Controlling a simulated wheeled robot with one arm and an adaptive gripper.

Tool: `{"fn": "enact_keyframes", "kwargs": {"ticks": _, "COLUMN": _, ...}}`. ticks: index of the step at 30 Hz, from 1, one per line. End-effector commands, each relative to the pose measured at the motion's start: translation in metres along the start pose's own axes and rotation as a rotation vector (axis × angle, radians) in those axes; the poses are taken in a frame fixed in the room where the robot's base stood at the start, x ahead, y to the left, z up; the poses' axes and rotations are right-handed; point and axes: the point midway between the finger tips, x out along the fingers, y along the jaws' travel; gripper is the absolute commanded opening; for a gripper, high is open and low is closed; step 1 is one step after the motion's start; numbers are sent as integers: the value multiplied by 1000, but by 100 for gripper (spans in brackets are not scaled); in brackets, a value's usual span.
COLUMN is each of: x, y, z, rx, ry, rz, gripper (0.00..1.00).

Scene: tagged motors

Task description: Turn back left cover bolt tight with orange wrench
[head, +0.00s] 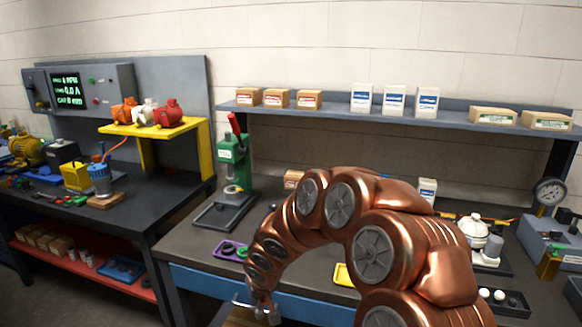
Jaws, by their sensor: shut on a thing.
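My copper arm curves down in the head view and ends at my gripper (258,308), low in the picture near the front edge of the workbench. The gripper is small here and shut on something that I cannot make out. A brown wooden surface (238,320) shows just below it, cut off by the frame edge. I cannot make out the orange wrench, the cover or its back left bolt. My arm hides much of the middle of the bench.
The workbench (192,240) carries a green press (233,165), a purple tray (230,251) and, at right, a white domed device (473,230) and a gauge (549,191). A shelf (460,118) with boxes runs behind. A second bench (95,218) stands left.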

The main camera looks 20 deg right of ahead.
Motion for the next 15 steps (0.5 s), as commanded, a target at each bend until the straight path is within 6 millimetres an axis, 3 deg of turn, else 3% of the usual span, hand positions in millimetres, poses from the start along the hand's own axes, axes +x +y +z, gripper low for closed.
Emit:
{"fn": "enact_keyframes", "kwargs": {"ticks": 1, "x": 13, "y": 1, "z": 5, "rx": 2, "ry": 1, "rz": 1, "gripper": 0}}
{"fn": "enact_keyframes", "kwargs": {"ticks": 9, "x": 42, "y": 1, "z": 18, "rx": 1, "ry": 1, "rz": 1, "gripper": 0}}
{"fn": "enact_keyframes", "kwargs": {"ticks": 15, "x": 34, "y": -1, "z": 18, "rx": -1, "ry": -10, "rz": -4, "gripper": 0}}
